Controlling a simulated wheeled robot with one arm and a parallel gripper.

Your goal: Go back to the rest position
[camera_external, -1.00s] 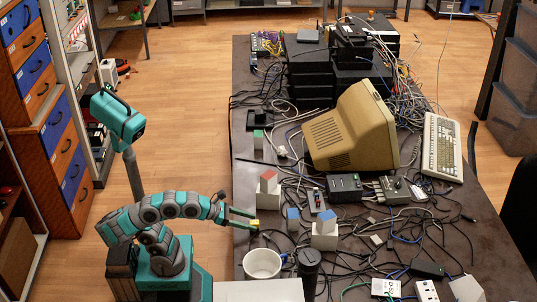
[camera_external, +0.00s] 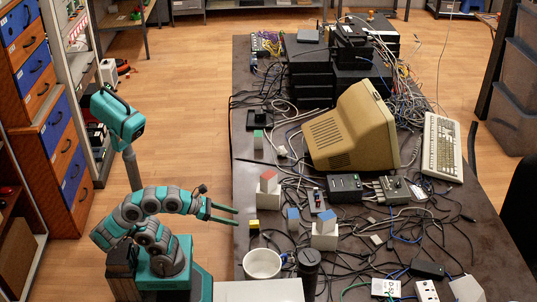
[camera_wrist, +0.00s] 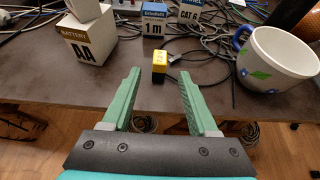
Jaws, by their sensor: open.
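My gripper (camera_external: 236,216) is open and empty at the left edge of the table. In the wrist view my gripper (camera_wrist: 159,95) shows two green fingers spread apart, with nothing between them. A small yellow block with a dark lower part (camera_wrist: 160,66) stands on the table ahead of the fingertips, apart from them. The yellow block (camera_external: 254,225) also shows near the table's left edge in the external view, just below the gripper.
A white mug (camera_external: 262,264) and a dark cylinder (camera_external: 308,270) stand near my base. Labelled cubes, including a white battery box (camera_wrist: 90,42), stand close by. Cables and a beige monitor (camera_external: 350,130) crowd the table (camera_external: 480,245). The floor (camera_external: 185,110) left of the table is clear.

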